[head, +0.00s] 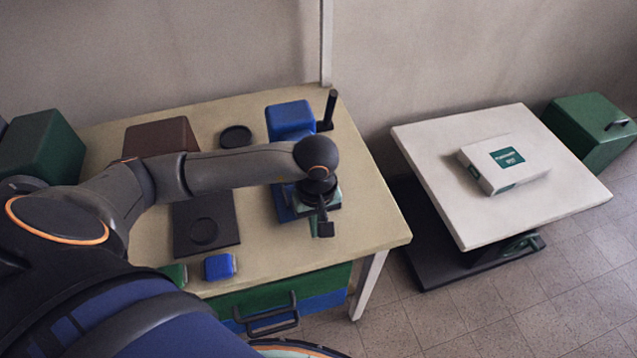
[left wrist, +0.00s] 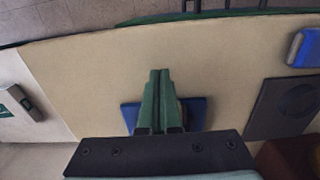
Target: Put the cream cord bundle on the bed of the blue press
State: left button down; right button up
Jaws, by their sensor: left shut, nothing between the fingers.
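The blue press (head: 290,119) stands at the right part of the cream-topped table, with a black lever at its right side. Its blue bed (head: 284,207) shows partly under my left arm and hand. In the left wrist view a blue piece (left wrist: 197,110), which looks like the bed, shows on both sides of my left gripper (left wrist: 160,72). The green fingers are shut together and empty, above the press bed; their height over it is unclear. I see no cream cord bundle in either view; my arm hides part of the table. My right gripper is out of view.
A dark mat (head: 191,241) with a round black piece, a blue block (head: 219,266) and a green block (head: 174,274) lie left of the press. A black disc (head: 236,136) and brown box (head: 139,137) stand behind. A white carton (head: 503,163) rests on the lift table (head: 437,149).

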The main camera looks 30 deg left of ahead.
pick_arm(q)
jog(key=shift+w+a+r, duration=0.1)
jog(key=shift+w+a, duration=0.8)
jog(key=shift+a, duration=0.1)
jog(key=shift+w+a+f+b, duration=0.25)
jog(key=shift+w+a+b, duration=0.25)
jog(key=shift+a+b, duration=0.15)
jog(key=shift+w+a, duration=0.15)
jog(key=shift+w, duration=0.05)
jog(key=shift+a+r, duration=0.1)
jog(key=shift+r, duration=0.1)
